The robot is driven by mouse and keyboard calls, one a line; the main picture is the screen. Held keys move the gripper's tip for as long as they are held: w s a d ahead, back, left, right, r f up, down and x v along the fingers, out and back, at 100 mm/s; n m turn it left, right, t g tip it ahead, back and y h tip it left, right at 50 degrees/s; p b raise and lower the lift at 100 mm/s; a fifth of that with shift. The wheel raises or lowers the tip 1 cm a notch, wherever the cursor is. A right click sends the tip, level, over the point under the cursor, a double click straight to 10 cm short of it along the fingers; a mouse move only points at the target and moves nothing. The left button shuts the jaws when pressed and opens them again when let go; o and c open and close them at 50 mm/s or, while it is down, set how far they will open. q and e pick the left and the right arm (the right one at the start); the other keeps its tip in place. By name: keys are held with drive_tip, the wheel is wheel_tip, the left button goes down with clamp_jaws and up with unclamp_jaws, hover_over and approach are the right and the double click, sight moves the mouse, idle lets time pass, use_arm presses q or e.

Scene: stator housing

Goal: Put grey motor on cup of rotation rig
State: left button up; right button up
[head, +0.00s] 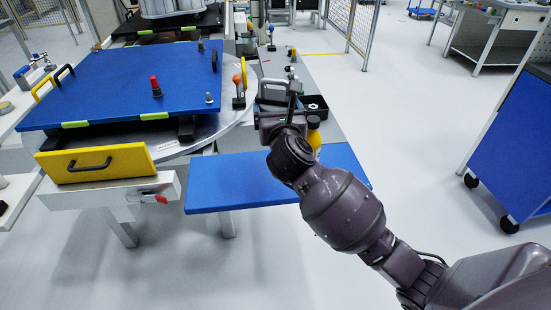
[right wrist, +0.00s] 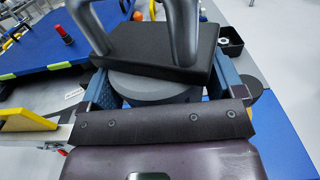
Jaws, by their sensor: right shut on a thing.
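The arm and gripper hide most of the held thing in the head view. I cannot clearly make out the rig's cup. My left gripper is not in view.
A large blue plate (head: 110,88) with a red-topped post (head: 156,87) sits over a round grey table (head: 235,108). A yellow drawer front (head: 95,165) and a blue shelf (head: 235,182) are nearer. A black tray (head: 314,104) lies beside the gripper. Open floor lies right.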

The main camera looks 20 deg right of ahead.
wheel_tip(320, 180, down, 7)
drive_tip(key=shift+f+b, duration=0.15)
drive_tip(key=shift+b, duration=1)
wheel_tip(320, 180, down, 6)
drive_tip(key=shift+r+b, duration=0.1)
drive_tip(key=shift+b, duration=1)
drive_tip(key=shift+f, duration=0.25)
drive_tip(key=shift+r, duration=0.15)
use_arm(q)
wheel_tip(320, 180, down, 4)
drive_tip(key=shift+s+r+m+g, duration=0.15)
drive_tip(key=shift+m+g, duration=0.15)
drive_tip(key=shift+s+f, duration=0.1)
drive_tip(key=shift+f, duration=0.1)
use_arm(e)
drive_tip(key=shift+f, duration=0.2)
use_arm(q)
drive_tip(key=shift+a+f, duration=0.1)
use_arm(e)
drive_tip(key=o, duration=1.4)
drive_tip(key=shift+o, duration=0.2)
